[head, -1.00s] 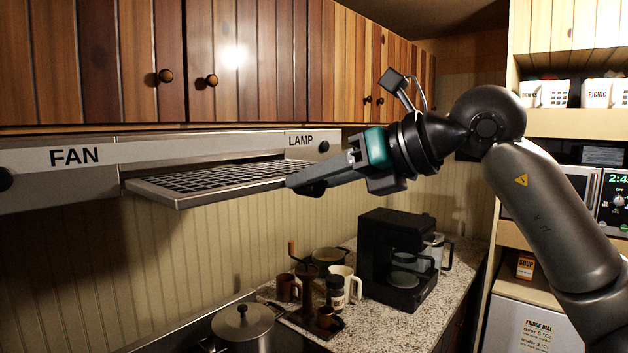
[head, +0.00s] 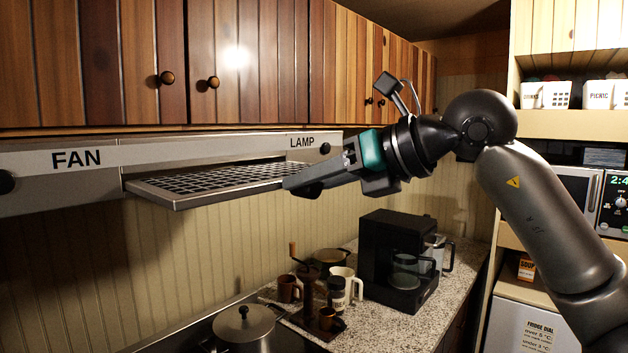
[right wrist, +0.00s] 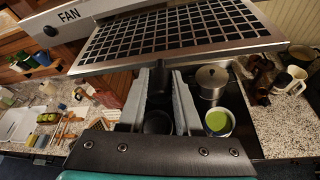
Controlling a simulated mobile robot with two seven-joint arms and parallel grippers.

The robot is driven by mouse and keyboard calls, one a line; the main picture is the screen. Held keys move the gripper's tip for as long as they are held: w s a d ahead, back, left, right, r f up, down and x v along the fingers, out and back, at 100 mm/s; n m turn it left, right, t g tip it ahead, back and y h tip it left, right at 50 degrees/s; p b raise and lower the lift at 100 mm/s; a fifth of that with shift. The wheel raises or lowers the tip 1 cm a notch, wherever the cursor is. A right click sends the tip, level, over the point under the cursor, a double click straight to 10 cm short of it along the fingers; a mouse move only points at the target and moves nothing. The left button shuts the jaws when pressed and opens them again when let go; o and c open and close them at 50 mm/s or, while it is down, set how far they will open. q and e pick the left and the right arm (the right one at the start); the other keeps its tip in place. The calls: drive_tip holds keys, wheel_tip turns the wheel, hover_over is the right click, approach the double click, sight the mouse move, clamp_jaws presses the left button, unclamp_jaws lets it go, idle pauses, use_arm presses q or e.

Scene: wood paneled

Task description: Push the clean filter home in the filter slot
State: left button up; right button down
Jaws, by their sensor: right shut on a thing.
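The clean filter (head: 214,181) is a flat metal frame with a dark grid. It sits in the filter slot on the underside of the range hood (head: 215,150), with its front part sticking out and its front edge a little low. My right gripper (head: 288,184) is shut on the filter's front edge near its right end. In the right wrist view the fingertips (right wrist: 160,68) meet the front rim of the filter (right wrist: 185,35). The inner end of the filter and the inside of the slot are hidden. My left gripper is not in view.
Wooden cabinets (head: 260,60) with knobs hang directly above the hood. Below are a lidded pot (head: 243,328), several mugs and a black coffee maker (head: 392,262) on the granite counter. The space in front of the hood is free except for my right arm.

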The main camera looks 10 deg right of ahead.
drive_tip(key=p, duration=0.3)
approach(238, 171)
drive_tip(key=shift+a+f, duration=0.35)
drive_tip(key=shift+f, duration=0.45)
drive_tip(key=shift+a+f, duration=0.35)
drive_tip(key=shift+f, duration=0.45)
idle(0.8)
drive_tip(key=shift+w+a, duration=0.85)
drive_tip(key=shift+w, duration=0.25)
drive_tip(key=shift+w+a, duration=0.85)
drive_tip(key=shift+w, duration=0.2)
drive_tip(key=shift+w+a, duration=0.85)
drive_tip(key=shift+w, duration=0.25)
drive_tip(key=c, duration=0.6)
unclamp_jaws()
drive_tip(key=shift+o, duration=0.4)
drive_tip(key=shift+f, duration=0.15)
drive_tip(key=b+v, duration=0.5)
drive_tip(key=v, duration=1)
drive_tip(key=shift+r+b, duration=0.25)
drive_tip(key=shift+b, duration=0.05)
